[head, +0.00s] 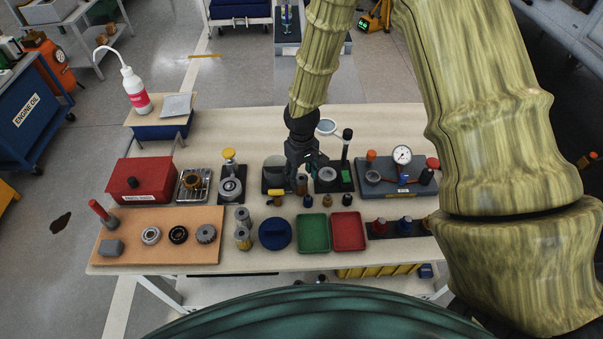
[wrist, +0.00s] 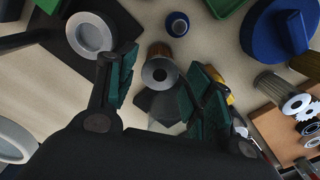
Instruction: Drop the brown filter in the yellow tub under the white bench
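The brown filter (head: 302,185), a small upright cylinder, stands on the white bench (head: 265,120) below my gripper (head: 299,175). In the wrist view the filter (wrist: 158,52) shows its grey top ring with a dark centre hole, between the two green-padded fingers of my gripper (wrist: 163,80). The fingers are open, with a visible gap beside the filter. The yellow tub (head: 378,271) is under the bench's near side, right of centre; only a strip shows, the rest hidden by the bench top and my body.
Close around the filter are a yellow-topped item (head: 275,197), a blue-topped cylinder (head: 308,201) and a black stand (head: 346,150). Green (head: 314,233) and red (head: 348,231) trays and a blue lid (head: 275,233) lie nearer. Bare bench top shows along the far edge.

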